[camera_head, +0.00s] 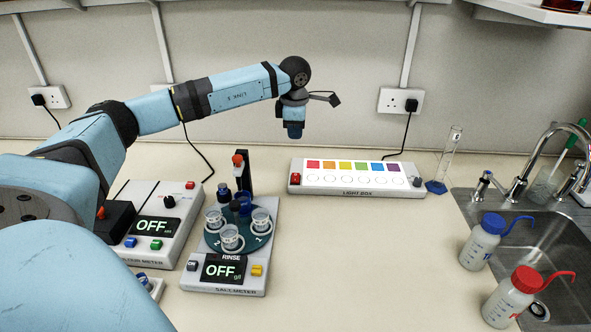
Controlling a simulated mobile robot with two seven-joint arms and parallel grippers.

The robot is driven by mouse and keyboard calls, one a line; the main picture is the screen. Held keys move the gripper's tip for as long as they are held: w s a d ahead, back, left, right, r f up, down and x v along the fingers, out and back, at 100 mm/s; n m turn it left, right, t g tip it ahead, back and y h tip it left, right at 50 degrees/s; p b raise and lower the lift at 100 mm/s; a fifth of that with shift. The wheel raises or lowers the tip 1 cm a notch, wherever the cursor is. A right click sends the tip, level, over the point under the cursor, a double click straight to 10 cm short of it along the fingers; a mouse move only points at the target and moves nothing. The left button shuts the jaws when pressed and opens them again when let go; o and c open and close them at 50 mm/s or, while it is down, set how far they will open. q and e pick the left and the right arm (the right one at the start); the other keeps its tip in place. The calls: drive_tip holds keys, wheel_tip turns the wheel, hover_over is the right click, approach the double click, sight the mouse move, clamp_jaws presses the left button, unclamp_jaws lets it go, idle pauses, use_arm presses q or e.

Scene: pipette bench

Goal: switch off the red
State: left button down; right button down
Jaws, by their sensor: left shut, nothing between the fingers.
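The white light box (355,189) stands against the back wall, right of centre. Its top has a row of coloured squares, with the red square (313,165) at the left end. A white round button (312,177) sits below the red square; I cannot tell whether it is lit. A red rocker switch (295,178) is at the box's left edge. My left gripper (293,135) is shut and empty, pointing down above and behind the box's left end, apart from it. My right gripper is not in view.
A colour meter (178,200) and a salt meter (222,289) with a carousel of cups stand at left, both reading OFF. A measuring cylinder (446,160) stands right of the light box. Two wash bottles (482,243) stand by the sink (545,240). The bench's front middle is clear.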

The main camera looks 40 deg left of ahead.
sight(296, 175)
use_arm(q)
drive_tip(key=f, duration=0.4)
drive_tip(key=w+f, duration=0.1)
drive_tip(key=f, duration=0.4)
drive_tip(key=a+f+p, duration=0.1)
drive_tip(key=f, duration=0.3)
drive_tip(key=shift+w+f, duration=0.15)
drive_tip(key=shift+f, duration=0.35)
drive_tip(key=shift+f, duration=0.1)
